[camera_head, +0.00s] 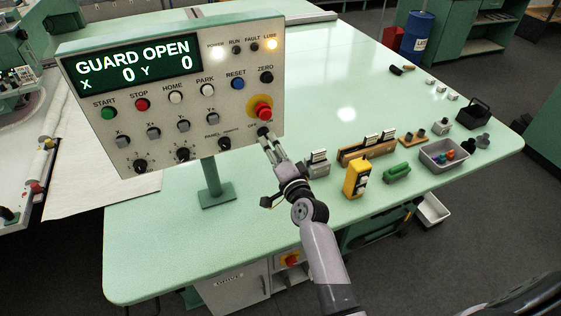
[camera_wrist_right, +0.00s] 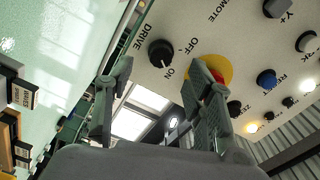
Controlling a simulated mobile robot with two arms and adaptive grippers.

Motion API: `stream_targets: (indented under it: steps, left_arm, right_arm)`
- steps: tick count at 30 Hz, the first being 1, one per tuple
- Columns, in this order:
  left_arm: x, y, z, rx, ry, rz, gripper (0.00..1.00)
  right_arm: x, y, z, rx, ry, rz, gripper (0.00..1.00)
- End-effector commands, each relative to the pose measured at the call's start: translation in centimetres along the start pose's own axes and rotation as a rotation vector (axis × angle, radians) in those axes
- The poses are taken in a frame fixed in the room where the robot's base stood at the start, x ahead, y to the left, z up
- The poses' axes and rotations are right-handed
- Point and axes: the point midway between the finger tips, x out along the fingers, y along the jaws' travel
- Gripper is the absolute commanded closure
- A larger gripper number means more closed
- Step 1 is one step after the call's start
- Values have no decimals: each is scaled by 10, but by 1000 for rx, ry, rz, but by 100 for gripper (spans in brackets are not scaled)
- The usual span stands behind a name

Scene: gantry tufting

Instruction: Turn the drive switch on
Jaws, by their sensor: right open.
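The drive switch is a black round knob (camera_wrist_right: 161,53) on the light control panel (camera_head: 195,130), with DRIVE, OFF and ON printed around it in the right wrist view. In the head view it sits at the panel's lower right, below the red emergency stop button (camera_head: 263,111), and my fingers partly cover it. My right gripper (camera_head: 267,141) is open in front of the knob. In the right wrist view its two fingers (camera_wrist_right: 157,82) stand apart, with the knob between and beyond their tips. I cannot tell which label the knob points at, or whether a finger touches it. My left gripper is out of view.
The panel display (camera_head: 134,67) reads GUARD OPEN, X 0, Y 0. The yellow lamp (camera_head: 271,44) glows. The emergency stop's yellow base (camera_wrist_right: 212,68) is close to one finger. A yellow device (camera_head: 353,180) and a grey bin (camera_head: 432,158) stand right on the green table (camera_head: 160,235).

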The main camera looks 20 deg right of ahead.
Motion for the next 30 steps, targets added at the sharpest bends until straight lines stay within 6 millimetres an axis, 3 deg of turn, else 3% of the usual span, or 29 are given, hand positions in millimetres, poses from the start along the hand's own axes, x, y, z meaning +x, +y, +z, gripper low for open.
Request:
stream_targets:
  steps: [6, 12, 30]
  left_arm:
    - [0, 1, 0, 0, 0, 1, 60]
    - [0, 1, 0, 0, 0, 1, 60]
    - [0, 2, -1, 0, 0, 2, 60]
  right_arm:
    - [-45, 0, 0, 1, -1, 2, 51]
    - [-65, 0, 0, 1, -1, 0, 51]
    - [-70, 0, 2, -14, -13, 5, 51]
